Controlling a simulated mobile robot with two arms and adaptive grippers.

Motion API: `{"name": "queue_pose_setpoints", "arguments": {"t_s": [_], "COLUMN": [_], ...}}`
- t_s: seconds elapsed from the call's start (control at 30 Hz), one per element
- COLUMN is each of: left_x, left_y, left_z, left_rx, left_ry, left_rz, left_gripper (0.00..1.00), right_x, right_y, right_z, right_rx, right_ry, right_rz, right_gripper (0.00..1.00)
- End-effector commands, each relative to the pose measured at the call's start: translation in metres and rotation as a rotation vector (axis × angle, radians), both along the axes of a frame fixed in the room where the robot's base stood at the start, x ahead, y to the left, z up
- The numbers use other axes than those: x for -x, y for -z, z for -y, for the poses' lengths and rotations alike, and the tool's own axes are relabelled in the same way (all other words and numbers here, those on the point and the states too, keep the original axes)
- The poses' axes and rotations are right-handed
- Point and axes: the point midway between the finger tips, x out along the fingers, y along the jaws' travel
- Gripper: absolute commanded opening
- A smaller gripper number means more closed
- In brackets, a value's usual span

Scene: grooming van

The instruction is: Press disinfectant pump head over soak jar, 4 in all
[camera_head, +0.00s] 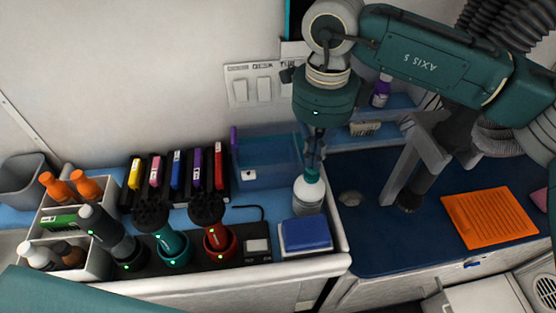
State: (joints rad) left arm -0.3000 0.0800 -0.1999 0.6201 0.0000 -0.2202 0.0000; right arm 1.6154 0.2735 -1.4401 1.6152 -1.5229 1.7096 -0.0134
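A white bottle with a teal top (308,194), seemingly the disinfectant pump, stands upright near the right end of the counter. My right gripper (313,162) points straight down over it. Its fingers look closed together, with nothing seen between them. The tips are at or just above the bottle's top; contact is unclear, and they hide the pump head. A translucent blue container (262,172), possibly the soak jar, stands behind and left of the bottle. My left gripper is out of view.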

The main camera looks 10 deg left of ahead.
Motion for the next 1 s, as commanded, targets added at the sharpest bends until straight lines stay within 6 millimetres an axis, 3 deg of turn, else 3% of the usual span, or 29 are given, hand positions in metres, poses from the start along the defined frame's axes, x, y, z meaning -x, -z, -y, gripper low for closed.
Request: {"name": "queue_pose_setpoints", "arguments": {"t_s": [0.27,0.7,1.0], "left_x": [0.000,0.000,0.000], "left_y": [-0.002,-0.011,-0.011], "left_z": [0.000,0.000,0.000], "left_rx": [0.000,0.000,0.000], "left_ry": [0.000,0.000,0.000], "left_rz": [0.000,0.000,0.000], "left_gripper": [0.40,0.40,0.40], "right_x": [0.001,0.001,0.001], "right_y": [-0.003,-0.030,-0.032], "right_z": [0.000,0.000,0.000], "right_rx": [0.003,0.001,0.002], "right_ry": [0.000,-0.001,-0.001], "right_rz": [-0.005,-0.003,-0.002], "right_gripper": [0.00,0.00,0.00]}}
